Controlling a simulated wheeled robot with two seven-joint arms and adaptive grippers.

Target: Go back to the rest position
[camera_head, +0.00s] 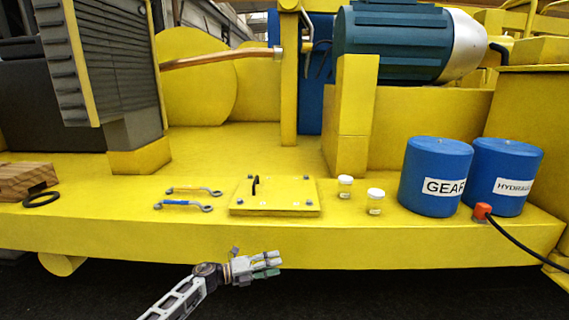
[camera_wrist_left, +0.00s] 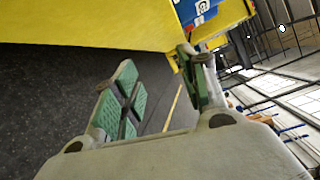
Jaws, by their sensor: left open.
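My left gripper (camera_head: 266,264) is in front of the yellow platform's front face, below its top edge, and touches nothing that I can see. In the left wrist view its green-padded fingers (camera_wrist_left: 158,85) are spread apart with nothing between them. My right gripper shows in neither view. On the yellow platform (camera_head: 110,225) lie a yellow cover plate (camera_head: 275,197) with a black handle and bolts at its corners. Two wrenches, one with a yellow handle (camera_head: 194,191) and one with a blue handle (camera_head: 184,205), lie to its left.
Two small jars (camera_head: 345,187) (camera_head: 376,201) stand right of the plate. Blue drums labelled GEAR (camera_head: 435,178) and HYDRAU (camera_head: 505,177) stand farther right, near a red-ended black hose (camera_head: 482,211). A wooden block (camera_head: 25,180) and black ring (camera_head: 41,199) lie at left. Dark floor in front is clear.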

